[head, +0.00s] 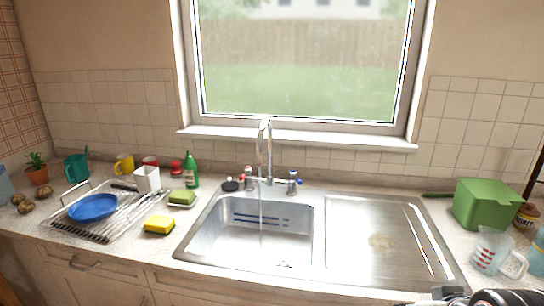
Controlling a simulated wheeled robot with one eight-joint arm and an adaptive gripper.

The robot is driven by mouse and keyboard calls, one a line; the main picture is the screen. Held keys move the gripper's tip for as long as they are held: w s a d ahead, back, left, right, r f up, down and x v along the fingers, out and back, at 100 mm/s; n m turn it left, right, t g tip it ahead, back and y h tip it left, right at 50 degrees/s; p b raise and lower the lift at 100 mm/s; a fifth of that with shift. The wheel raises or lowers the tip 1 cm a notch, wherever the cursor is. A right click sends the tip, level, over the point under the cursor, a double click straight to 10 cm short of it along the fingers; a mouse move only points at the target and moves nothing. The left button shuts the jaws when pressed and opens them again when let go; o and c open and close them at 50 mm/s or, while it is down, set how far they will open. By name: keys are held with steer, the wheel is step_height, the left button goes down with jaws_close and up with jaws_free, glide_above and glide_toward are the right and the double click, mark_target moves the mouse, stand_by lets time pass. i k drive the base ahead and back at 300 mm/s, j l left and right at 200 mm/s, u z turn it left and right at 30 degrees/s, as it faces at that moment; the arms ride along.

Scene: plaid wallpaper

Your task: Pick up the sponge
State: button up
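A yellow sponge (159,225) with a dark lower layer lies flat on the counter, between the dish rack and the sink. A green block (182,196) rests on a small pale dish just behind it; I cannot tell whether it is soap or another sponge. Only the top of my gripper (452,297) shows at the bottom right edge, in front of the sink's drainboard and far to the right of the yellow sponge. Its fingers are mostly cut off by the frame, so its opening is hidden.
The sink (250,235) has a tall faucet (265,145) with water running. A wire dish rack (75,232) holds a blue plate (93,207). A green bottle (191,171) stands behind the green block. A green box (485,205) and measuring cup (487,251) are at right.

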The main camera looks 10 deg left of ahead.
mark_target(156, 224)
steer(key=j+u, duration=0.1)
steer(key=u, duration=1.3)
steer(key=k+j, duration=0.05)
